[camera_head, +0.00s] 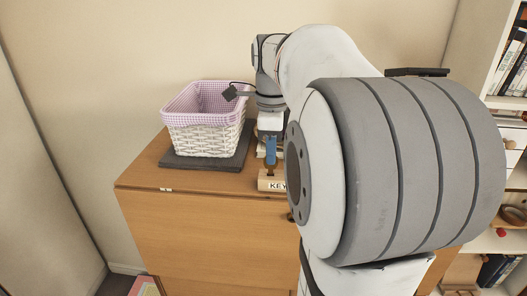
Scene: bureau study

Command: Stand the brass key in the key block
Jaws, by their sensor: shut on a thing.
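The key block (271,184) is a pale wooden block with the letters "KEY" on its front. It sits near the front edge of the bureau top, partly hidden on its right by my arm. My gripper (270,160) points down directly above the block, with blue fingers shut. A small brownish-gold piece of the brass key (269,171) shows at the fingertips, just over the block's top. Most of the key is hidden, and I cannot tell whether its lower end touches or enters the block.
A white wicker basket (206,138) with a pink checked lining stands on a dark slab (175,160) left of my gripper. Pale items behind my gripper are mostly hidden. The bureau top (140,178) is clear at front left. Bookshelves (490,103) stand at the right.

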